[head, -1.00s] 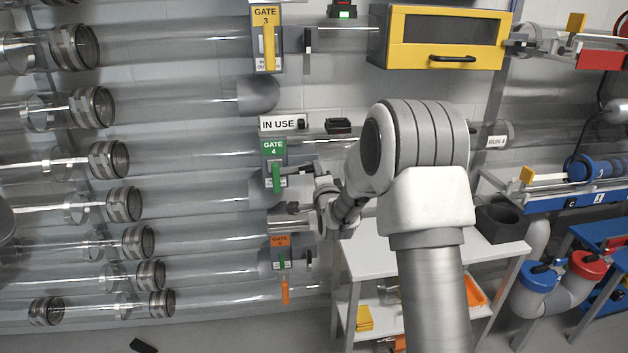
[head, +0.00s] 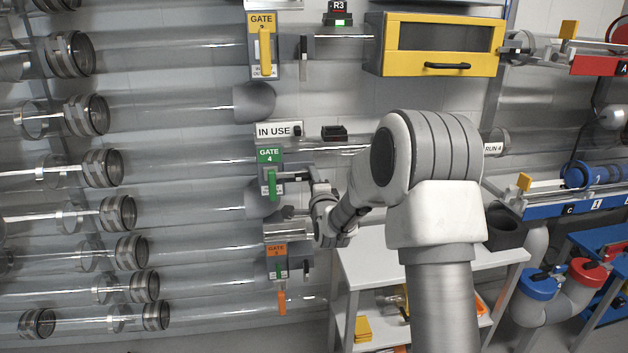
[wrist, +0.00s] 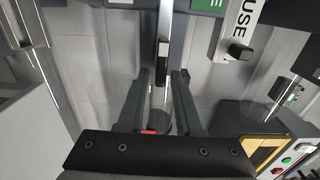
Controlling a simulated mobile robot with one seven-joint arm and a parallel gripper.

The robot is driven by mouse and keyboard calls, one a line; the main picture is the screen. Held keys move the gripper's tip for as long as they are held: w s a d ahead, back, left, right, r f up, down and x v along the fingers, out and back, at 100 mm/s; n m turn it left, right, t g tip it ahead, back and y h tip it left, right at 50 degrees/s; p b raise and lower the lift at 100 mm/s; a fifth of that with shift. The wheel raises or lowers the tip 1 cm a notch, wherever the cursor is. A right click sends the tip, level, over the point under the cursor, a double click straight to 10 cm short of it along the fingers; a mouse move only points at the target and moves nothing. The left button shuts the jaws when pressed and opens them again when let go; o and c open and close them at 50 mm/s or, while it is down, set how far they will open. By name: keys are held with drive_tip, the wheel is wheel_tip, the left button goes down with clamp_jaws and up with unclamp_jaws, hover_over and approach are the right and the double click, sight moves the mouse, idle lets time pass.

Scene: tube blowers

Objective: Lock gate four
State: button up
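Gate four is a box with a green "GATE 4" label (head: 269,155) and a green handle (head: 272,184) hanging down its front, on a clear tube at the wall. The label's edge shows at the top of the wrist view (wrist: 207,5). My gripper (wrist: 162,77) is just right of the gate. Its two black fingers are open and apart. A narrow dark tab with a pale end (wrist: 163,50) lies along a metal rod, in line with the gap between the fingertips. I cannot tell whether the fingers touch it. The gripper hides part of this area in the head view.
An "IN USE" sign (head: 278,131) sits just above gate four. Gate three with its yellow handle (head: 265,52) is above, and an orange-labelled gate (head: 277,252) is below. A yellow-framed box (head: 434,45) is at upper right. A white table (head: 385,268) stands below my arm.

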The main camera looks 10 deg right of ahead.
drive_tip(key=shift+o, duration=0.5)
drive_tip(key=s+p, duration=0.2)
drive_tip(key=s, duration=1.5)
drive_tip(key=shift+s+a, duration=0.2)
drive_tip(key=shift+a, duration=0.05)
